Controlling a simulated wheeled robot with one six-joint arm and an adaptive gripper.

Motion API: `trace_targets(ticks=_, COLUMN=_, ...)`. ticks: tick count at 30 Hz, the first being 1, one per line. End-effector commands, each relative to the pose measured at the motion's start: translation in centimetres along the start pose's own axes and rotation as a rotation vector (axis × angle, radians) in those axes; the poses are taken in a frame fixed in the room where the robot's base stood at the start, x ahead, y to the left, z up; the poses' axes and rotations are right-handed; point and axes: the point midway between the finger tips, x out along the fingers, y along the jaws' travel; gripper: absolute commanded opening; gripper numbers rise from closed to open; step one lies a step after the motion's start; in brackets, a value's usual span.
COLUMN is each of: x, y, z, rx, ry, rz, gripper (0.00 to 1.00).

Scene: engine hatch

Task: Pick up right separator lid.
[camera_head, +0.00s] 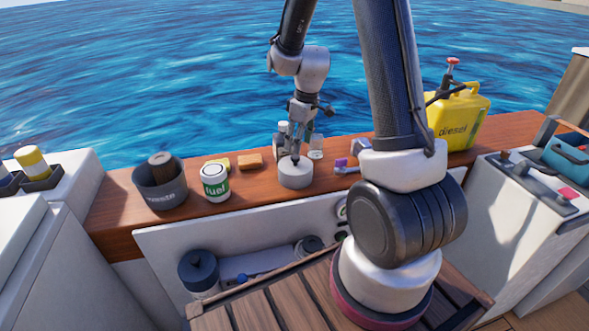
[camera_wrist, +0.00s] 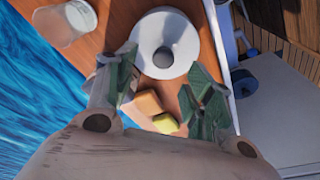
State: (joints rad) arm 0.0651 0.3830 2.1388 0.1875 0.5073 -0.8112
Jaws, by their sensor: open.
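A round white lid-like piece (camera_head: 295,176) with a dark knob on top sits on the wooden ledge in the head view. In the wrist view the white piece (camera_wrist: 145,62) shows from above, with its grey knob at the centre. I cannot tell for sure whether it is the right separator lid. My gripper (camera_head: 296,151) is just above it in the head view. In the wrist view my gripper (camera_wrist: 160,72) has its fingers apart, one each side near the knob, with nothing held. Contact with the knob cannot be made out.
A clear jar (camera_wrist: 66,24) is near the white piece. Below is an open hatch with a dark blue cylinder (camera_head: 198,270).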

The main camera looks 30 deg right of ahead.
Motion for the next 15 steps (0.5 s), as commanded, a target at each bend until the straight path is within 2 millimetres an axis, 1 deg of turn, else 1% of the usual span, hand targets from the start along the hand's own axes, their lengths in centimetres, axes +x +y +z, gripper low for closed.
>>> trace_targets(ticks=5, x=2.4, y=-0.3, z=0.1, rx=0.0, ry=-0.002, rz=-0.002, gripper=0.53)
trace_targets(ticks=9, x=4.7, y=-0.6, z=0.2, rx=0.001, ry=-0.003, rz=-0.002, gripper=0.53)
trace_targets(ticks=12, x=5.8, y=-0.6, z=0.2, rx=0.001, ry=-0.002, rz=-0.002, gripper=0.53)
trace_targets(ticks=15, x=6.2, y=-0.5, z=0.2, rx=0.001, ry=0.0, rz=0.0, gripper=0.53)
